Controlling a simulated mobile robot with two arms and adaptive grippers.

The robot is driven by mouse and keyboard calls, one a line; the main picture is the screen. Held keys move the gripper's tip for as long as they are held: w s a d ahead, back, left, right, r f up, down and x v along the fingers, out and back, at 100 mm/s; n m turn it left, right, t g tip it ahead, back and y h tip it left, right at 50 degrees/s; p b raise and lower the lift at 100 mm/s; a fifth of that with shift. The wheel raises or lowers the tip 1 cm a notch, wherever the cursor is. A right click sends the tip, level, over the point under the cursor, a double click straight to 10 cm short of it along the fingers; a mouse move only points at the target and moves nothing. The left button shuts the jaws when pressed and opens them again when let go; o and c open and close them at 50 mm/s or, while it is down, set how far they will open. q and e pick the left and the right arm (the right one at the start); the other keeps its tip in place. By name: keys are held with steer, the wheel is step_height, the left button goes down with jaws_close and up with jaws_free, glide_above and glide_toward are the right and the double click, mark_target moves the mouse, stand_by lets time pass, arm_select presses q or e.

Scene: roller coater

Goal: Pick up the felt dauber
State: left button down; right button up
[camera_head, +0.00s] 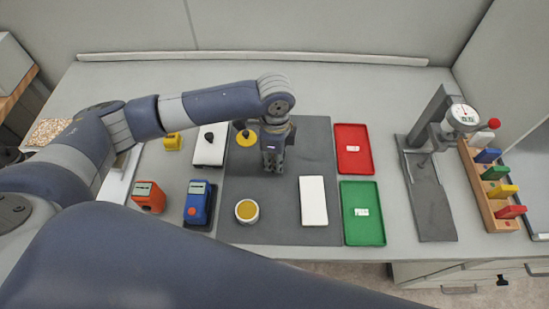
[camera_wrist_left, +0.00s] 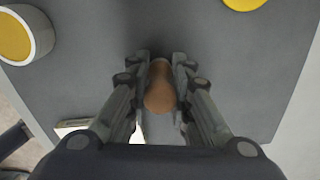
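The felt dauber (camera_wrist_left: 160,88) shows in the left wrist view as a brown, rounded wooden handle between my fingers. My left gripper (camera_wrist_left: 160,65) has a fingertip close against each side of it, with no clear gap, so it looks shut on the handle. The dauber's lower end is hidden. In the head view my left gripper (camera_head: 272,167) points down over the dark grey mat (camera_head: 275,222) and hides the dauber. My right gripper is not in view.
On the mat are a yellow-filled round pot (camera_head: 247,210), a yellow disc (camera_head: 246,138) and a white panel (camera_head: 313,201). Red (camera_head: 353,135) and green (camera_head: 362,225) trays lie right. A gauge stand (camera_head: 430,200) and a wooden rack (camera_head: 478,190) stand farther right.

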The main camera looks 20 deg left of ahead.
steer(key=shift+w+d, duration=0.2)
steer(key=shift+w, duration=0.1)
